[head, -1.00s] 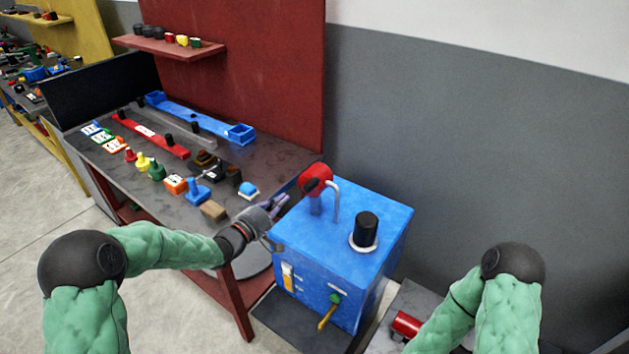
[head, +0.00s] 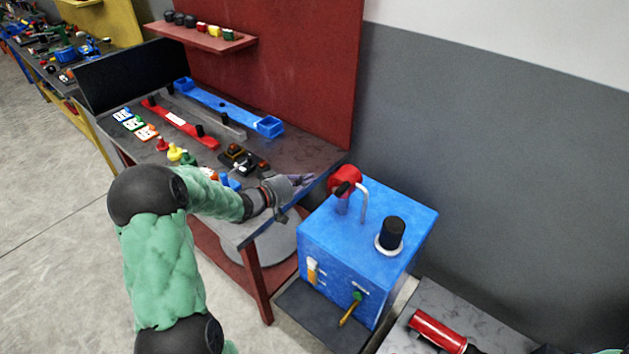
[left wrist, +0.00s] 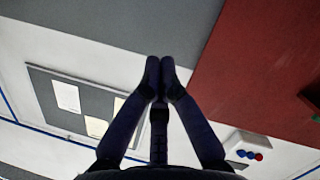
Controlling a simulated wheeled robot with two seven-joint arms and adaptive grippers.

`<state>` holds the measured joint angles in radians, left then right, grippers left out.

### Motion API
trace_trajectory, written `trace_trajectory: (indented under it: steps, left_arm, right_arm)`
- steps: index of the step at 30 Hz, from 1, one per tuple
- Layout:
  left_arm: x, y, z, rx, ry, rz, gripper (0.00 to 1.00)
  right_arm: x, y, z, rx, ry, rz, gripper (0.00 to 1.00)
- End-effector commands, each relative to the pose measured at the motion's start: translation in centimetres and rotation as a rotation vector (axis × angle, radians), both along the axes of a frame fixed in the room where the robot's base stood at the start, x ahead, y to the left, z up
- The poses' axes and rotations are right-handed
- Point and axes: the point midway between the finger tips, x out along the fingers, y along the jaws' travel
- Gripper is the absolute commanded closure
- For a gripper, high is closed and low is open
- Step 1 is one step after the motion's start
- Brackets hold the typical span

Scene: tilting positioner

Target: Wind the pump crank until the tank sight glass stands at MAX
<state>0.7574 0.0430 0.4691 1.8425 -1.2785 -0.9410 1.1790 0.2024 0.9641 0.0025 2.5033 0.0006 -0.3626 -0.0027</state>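The pump is a blue box (head: 365,245) right of the workbench. On its top are a red round crank hub with a black knob (head: 345,181), a bent grey pipe (head: 363,198) and a black cap (head: 392,232). The sight glass (head: 313,271) on its front shows orange below a pale top; its marks are too small to read. A yellow lever (head: 350,309) is at the lower front. My left gripper (head: 306,181) is just left of the crank, apart from it. In the left wrist view its fingertips (left wrist: 160,66) meet with nothing between them. My right gripper is out of view.
The workbench (head: 320,160) with blocks and a blue tray (head: 225,107) lies behind my left arm. A red cylinder (head: 437,328) lies on a grey surface right of the pump. A dark plate (head: 310,315) is below the pump's front.

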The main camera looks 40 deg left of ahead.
Motion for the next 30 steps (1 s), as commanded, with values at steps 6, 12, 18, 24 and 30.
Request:
trace_trajectory:
  steps: [6,12,18,24,30]
  left_arm:
    - [4.1,-1.1,-0.9,-0.001,-0.001,-0.004,1.0]
    - [7.4,-2.1,-1.5,-0.003,0.0,-0.003,1.0]
    - [6.9,-3.8,-3.5,-0.002,0.0,0.0,1.0]
    - [6.9,-4.5,-4.2,-0.001,0.0,-0.001,1.0]
    - [6.8,-4.5,-4.2,-0.001,0.0,0.001,1.0]
  right_arm:
    - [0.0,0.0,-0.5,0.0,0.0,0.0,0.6]
    - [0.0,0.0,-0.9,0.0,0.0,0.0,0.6]
    - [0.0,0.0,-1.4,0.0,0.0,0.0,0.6]
    - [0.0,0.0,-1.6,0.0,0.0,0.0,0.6]
    - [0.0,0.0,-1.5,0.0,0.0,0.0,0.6]
